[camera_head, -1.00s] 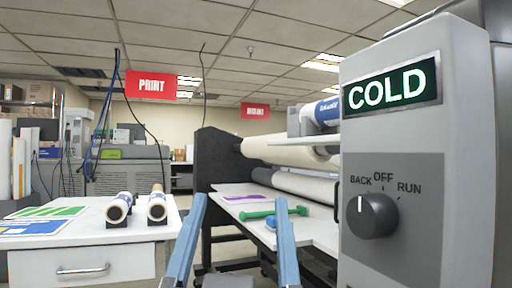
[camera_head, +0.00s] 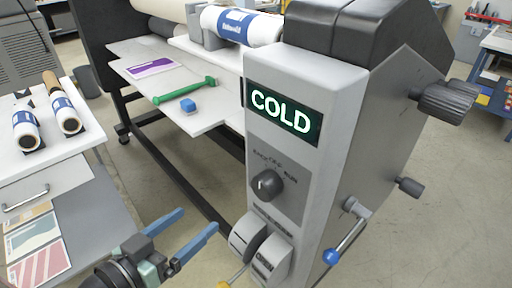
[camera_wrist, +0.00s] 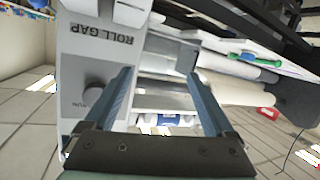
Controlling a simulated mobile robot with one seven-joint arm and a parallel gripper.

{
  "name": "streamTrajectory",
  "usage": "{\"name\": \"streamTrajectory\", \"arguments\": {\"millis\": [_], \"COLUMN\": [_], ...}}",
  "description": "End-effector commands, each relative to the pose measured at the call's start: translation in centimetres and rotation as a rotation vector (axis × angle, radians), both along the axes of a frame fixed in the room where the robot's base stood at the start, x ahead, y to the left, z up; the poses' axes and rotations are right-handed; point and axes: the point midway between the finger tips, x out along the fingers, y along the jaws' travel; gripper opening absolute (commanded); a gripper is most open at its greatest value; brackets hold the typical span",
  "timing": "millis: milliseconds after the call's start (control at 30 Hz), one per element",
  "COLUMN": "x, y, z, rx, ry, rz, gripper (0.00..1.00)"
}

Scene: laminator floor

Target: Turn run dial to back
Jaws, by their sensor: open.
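The run dial (camera_head: 267,184) is a dark round knob on the grey front panel of the laminator, below the lit green COLD display (camera_head: 285,116). BACK, OFF and RUN labels arc above it. Its white mark sits on the left side of the knob, seemingly toward BACK. My gripper (camera_head: 199,220) is open and empty, with blue fingers, left of the panel and apart from the dial. In the upside-down wrist view, my gripper (camera_wrist: 160,75) shows the dial (camera_wrist: 97,97) outside its fingers, partly behind the left one.
Below the dial are grey rocker-like controls (camera_head: 262,248). A blue-ended crank (camera_head: 332,256) sticks out at the right. The feed table (camera_head: 205,121) holds a green tool (camera_head: 185,91) and a blue block (camera_head: 188,105). A drawer cabinet (camera_head: 50,150) stands left; open floor lies right.

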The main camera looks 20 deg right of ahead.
Motion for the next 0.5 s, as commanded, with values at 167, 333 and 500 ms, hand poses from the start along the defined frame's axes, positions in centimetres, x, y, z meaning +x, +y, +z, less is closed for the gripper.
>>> {"name": "streamTrajectory", "arguments": {"millis": [167,333,500], "x": [-3.9,-6.6,-7.8], "y": [0.1,0.3,0.5], "z": [4.2,6.4,7.0], "rx": [-0.115,-0.204,-0.244], "ry": [-0.006,-0.052,-0.082], "rz": [-0.152,-0.244,-0.278], "gripper": [0.89,0.89,0.89]}}
